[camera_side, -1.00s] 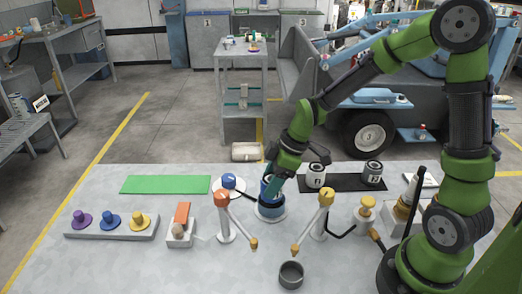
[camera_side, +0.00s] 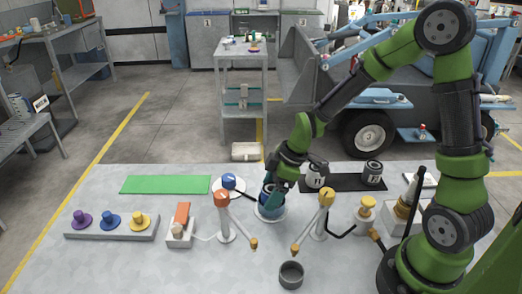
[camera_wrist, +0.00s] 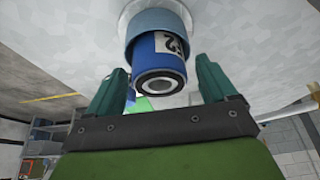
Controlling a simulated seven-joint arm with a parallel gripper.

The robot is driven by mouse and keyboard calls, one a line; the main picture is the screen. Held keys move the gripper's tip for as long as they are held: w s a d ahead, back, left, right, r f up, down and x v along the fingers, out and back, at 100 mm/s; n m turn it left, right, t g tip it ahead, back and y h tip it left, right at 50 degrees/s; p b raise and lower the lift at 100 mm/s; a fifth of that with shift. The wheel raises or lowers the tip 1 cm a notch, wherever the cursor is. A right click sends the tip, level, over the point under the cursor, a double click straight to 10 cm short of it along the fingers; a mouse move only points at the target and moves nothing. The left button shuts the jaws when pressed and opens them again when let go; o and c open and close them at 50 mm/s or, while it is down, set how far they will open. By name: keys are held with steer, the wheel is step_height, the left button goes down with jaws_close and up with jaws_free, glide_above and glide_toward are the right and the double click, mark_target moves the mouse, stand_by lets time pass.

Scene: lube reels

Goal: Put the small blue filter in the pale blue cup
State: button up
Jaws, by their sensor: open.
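The small blue filter (camera_wrist: 158,62) stands in the pale blue cup (camera_wrist: 157,20) in the wrist view. Its lower part is hidden inside the cup, and its dark-ringed end with a pale centre faces my camera. My gripper (camera_wrist: 160,80) is open, with one green finger on each side of the filter's free end and a visible gap to it. In the side view, the cup (camera_side: 271,210) stands on a round white base, and my gripper (camera_side: 275,186) is just above it, partly hiding the filter.
An orange-topped pump (camera_side: 222,200) and a yellow-topped one (camera_side: 326,200) stand close on either side. A grey cup (camera_side: 291,275) is in front. A green mat (camera_side: 165,184) lies clear at left.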

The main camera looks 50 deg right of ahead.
steer(key=shift+r, duration=0.15)
steer(key=v, duration=1.2)
steer(key=s+a+r+m+t+h, duration=0.1)
steer(key=s+r+m+t, duration=0.3)
steer(key=s+r+m, duration=0.4)
steer(key=s+a+m, duration=0.1)
steer(key=s+m, duration=0.2)
steer(key=m, duration=0.2)
steer(key=shift+s+a+r, duration=0.15)
steer(key=shift+s+a, duration=0.05)
